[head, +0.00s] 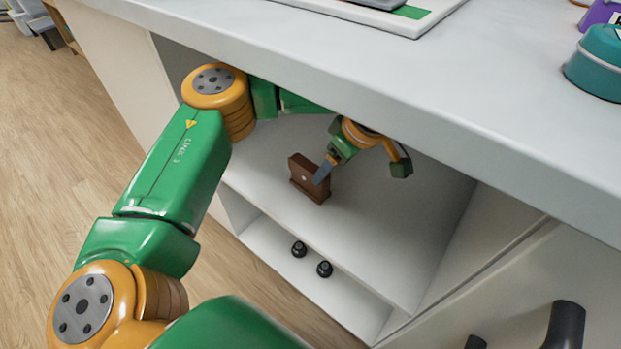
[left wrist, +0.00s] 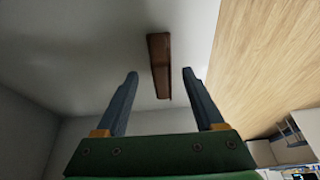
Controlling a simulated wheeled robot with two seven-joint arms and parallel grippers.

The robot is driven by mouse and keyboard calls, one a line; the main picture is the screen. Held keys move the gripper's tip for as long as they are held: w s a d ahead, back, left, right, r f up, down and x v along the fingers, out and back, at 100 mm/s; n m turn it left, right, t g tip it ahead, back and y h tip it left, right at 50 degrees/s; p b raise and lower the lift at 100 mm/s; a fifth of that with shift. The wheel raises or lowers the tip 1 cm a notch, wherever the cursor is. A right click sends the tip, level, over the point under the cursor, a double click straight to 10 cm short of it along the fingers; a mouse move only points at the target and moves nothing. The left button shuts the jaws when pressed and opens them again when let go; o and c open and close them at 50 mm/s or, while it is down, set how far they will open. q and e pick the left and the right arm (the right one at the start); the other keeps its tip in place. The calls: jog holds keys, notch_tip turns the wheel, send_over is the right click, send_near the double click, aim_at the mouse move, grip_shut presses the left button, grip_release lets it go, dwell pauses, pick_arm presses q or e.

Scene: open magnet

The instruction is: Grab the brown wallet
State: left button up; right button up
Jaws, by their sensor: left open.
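The brown wallet (head: 309,180) stands upright on the upper shelf inside the cabinet, near the shelf's front edge. It also shows in the left wrist view (left wrist: 160,66), seen edge-on between and beyond the fingertips. In the left wrist view my left gripper (left wrist: 160,73) is open, with one finger on each side of the wallet and gaps to both sides. Whether either finger touches it I cannot tell. My right gripper is not in view.
The white countertop (head: 480,120) overhangs the shelf (head: 375,235). Two small black objects (head: 312,259) sit on the lower shelf. The cabinet side wall bounds the space on the right. A teal container (head: 597,65) stands on the counter. The shelf around the wallet is clear.

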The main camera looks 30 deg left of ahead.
aim_at(310, 166)
pick_arm(q)
jog(key=a, duration=0.3)
jog(key=shift+w+a, duration=0.25)
jog(key=b+x, duration=0.1)
jog(key=x, duration=0.4)
jog(key=shift+a+r+b, duration=0.1)
jog(key=shift+b, duration=0.25)
jog(key=shift+a, duration=0.1)
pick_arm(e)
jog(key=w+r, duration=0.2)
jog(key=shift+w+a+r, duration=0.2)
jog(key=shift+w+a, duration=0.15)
pick_arm(q)
jog(key=shift+f, duration=0.35)
grip_shut()
